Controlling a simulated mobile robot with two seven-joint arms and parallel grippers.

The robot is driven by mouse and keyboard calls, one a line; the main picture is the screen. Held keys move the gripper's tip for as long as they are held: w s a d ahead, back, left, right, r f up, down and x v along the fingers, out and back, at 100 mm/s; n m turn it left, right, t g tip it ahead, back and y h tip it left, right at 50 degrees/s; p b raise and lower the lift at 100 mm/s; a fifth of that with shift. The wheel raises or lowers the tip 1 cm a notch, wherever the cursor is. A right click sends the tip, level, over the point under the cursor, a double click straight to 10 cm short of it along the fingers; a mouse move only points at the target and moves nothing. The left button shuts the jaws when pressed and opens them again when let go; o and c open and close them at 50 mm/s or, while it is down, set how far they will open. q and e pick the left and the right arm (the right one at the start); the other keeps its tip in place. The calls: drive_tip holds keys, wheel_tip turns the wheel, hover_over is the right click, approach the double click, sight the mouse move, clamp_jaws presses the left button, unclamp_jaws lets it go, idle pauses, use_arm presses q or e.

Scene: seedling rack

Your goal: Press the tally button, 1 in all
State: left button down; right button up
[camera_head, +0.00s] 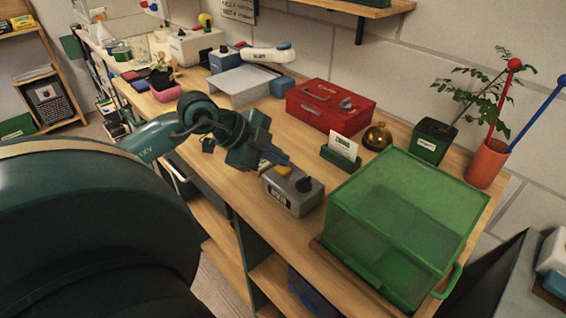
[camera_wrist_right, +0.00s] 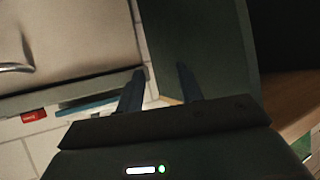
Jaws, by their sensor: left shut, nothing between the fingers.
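The tally box (camera_head: 291,196) is a small grey box near the front edge of the bench in the head view. It has a yellow button (camera_head: 284,169) on top and a black knob (camera_head: 309,185) beside it. My left gripper (camera_head: 284,160) is shut and empty, its tips pointing at the yellow button and partly covering it. I cannot tell whether the tips touch the button. My right gripper (camera_wrist_right: 160,78) shows in the right wrist view with its fingers apart and nothing between them.
A green translucent case (camera_head: 405,225) stands right of the tally box. A card holder (camera_head: 341,155), a brass bell (camera_head: 377,137) and a red cash box (camera_head: 330,106) stand behind. A potted plant (camera_head: 433,141) is at the back right.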

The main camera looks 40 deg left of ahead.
sight(277, 169)
use_arm(q)
drive_tip(key=shift+f, duration=0.55)
idle(0.7)
drive_tip(key=shift+r, duration=0.15)
drive_tip(key=shift+r+p, duration=0.8)
wheel_tip(277, 169, up, 5)
drive_tip(key=p, duration=0.5)
drive_tip(key=shift+r, duration=0.1)
idle(0.6)
